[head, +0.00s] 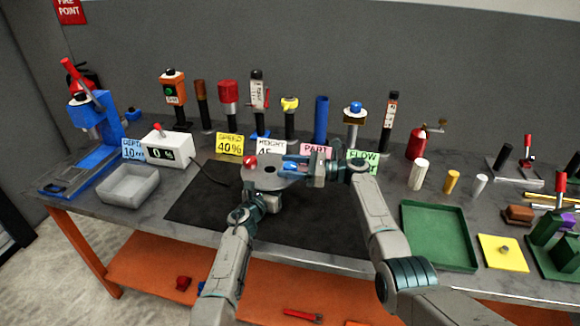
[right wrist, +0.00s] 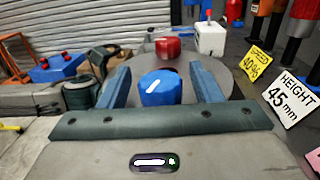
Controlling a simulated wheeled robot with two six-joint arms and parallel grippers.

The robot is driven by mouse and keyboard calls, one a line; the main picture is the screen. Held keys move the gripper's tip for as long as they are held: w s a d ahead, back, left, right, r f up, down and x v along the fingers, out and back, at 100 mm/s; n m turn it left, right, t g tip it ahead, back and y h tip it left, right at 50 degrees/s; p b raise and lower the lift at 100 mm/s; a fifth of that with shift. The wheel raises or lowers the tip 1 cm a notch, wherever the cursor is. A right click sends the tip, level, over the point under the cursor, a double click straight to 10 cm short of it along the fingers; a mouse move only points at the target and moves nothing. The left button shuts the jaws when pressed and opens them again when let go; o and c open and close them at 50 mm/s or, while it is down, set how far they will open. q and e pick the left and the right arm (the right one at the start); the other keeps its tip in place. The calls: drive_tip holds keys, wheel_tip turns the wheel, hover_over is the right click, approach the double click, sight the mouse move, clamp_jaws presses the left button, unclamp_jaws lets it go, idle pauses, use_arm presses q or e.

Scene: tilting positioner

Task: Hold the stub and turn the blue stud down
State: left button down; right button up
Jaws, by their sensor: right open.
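The positioner's grey round plate (head: 268,180) stands on the dark mat, with a red stud (head: 249,161) at its left and a blue stud (head: 290,166) at its right. My right gripper (head: 296,168) is open at the blue stud. In the right wrist view the blue stud (right wrist: 160,88) sits between the two blue fingers, with a gap on each side. The red stud (right wrist: 168,48) is beyond it on the plate (right wrist: 232,85). My left gripper (head: 268,202) is at the plate's near side. Its fingertips and the stub are hidden, so its hold cannot be told.
Label cards, including a yellow speed card (head: 230,145), and several upright tools stand behind the mat (head: 200,200). A grey tray (head: 130,185) is at left, a green tray (head: 438,236) at right. The mat's near part is clear apart from my arms.

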drive_tip(key=shift+c, duration=0.5)
drive_tip(key=c, duration=0.9)
drive_tip(key=shift+o, duration=0.2)
drive_tip(key=shift+m+t, duration=0.3)
drive_tip(key=shift+t, duration=0.2)
drive_tip(key=m+t+h, duration=0.1)
drive_tip(key=m+t, duration=0.1)
drive_tip(key=shift+f+t, duration=0.1)
drive_tip(key=shift+t, duration=0.3)
drive_tip(key=m+t+h, duration=0.3)
drive_tip(key=t, duration=0.1)
drive_tip(key=shift+a+m+t+h, duration=0.1)
drive_tip(key=shift+m+t+h, duration=0.2)
drive_tip(key=shift+t, duration=0.1)
drive_tip(key=shift+m+t+h, duration=1.9)
drive_tip(key=shift+m+h, duration=0.3)
drive_tip(key=shift+h, duration=0.9)
